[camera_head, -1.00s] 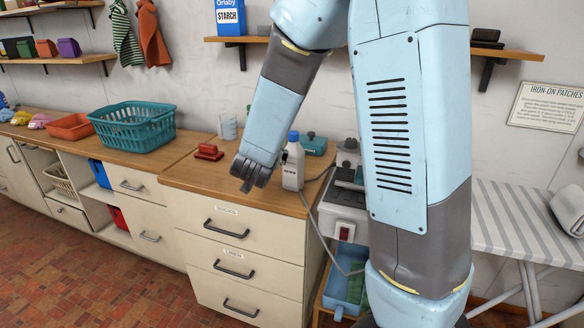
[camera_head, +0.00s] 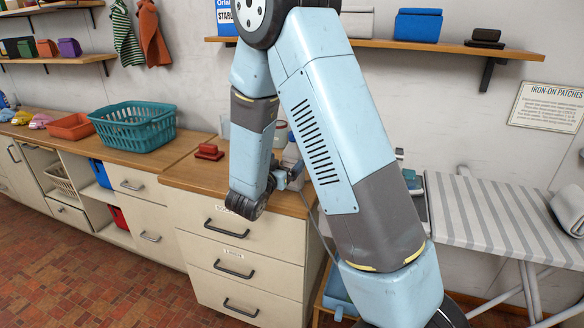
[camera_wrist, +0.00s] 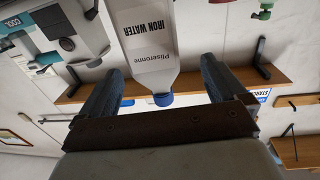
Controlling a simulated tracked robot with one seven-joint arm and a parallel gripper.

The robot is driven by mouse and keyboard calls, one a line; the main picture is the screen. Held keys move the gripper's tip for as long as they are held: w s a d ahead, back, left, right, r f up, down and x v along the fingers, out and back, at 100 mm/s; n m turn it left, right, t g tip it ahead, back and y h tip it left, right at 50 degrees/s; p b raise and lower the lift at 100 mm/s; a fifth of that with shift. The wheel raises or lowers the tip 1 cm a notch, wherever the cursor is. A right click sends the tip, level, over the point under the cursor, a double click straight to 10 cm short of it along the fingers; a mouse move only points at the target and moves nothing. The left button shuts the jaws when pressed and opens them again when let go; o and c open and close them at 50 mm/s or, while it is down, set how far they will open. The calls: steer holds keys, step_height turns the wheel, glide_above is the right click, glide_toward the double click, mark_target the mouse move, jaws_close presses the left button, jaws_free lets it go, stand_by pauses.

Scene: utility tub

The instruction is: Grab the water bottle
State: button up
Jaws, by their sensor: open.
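The water bottle (camera_wrist: 150,50) is white with a blue cap and a label reading "IRON WATER". In the wrist view it appears upside down, between my two spread fingers, with gaps visible at its sides. My gripper (camera_wrist: 157,88) is open, and no contact with the bottle shows. In the head view my gripper (camera_head: 291,177) is at the right end of the wooden counter, beside the bottle (camera_head: 291,154). My arm hides most of the bottle there.
The wooden counter (camera_head: 178,172) tops a drawer cabinet (camera_head: 238,235). A red object (camera_head: 209,152) lies left of my arm, and a teal basket (camera_head: 133,127) stands farther left. A striped ironing board (camera_head: 490,215) is at the right. A wall shelf (camera_head: 390,44) runs above.

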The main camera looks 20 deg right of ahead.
steer(key=shift+s+d+x, duration=0.1)
steer(key=shift+d+x, duration=0.05)
steer(key=shift+x, duration=1.8)
steer(key=shift+s+d+x, duration=0.1)
steer(key=shift+x, duration=1.8)
steer(key=shift+f, duration=0.1)
steer(key=shift+c, duration=0.5)
steer(key=c, duration=1.2)
steer(key=shift+c, duration=0.3)
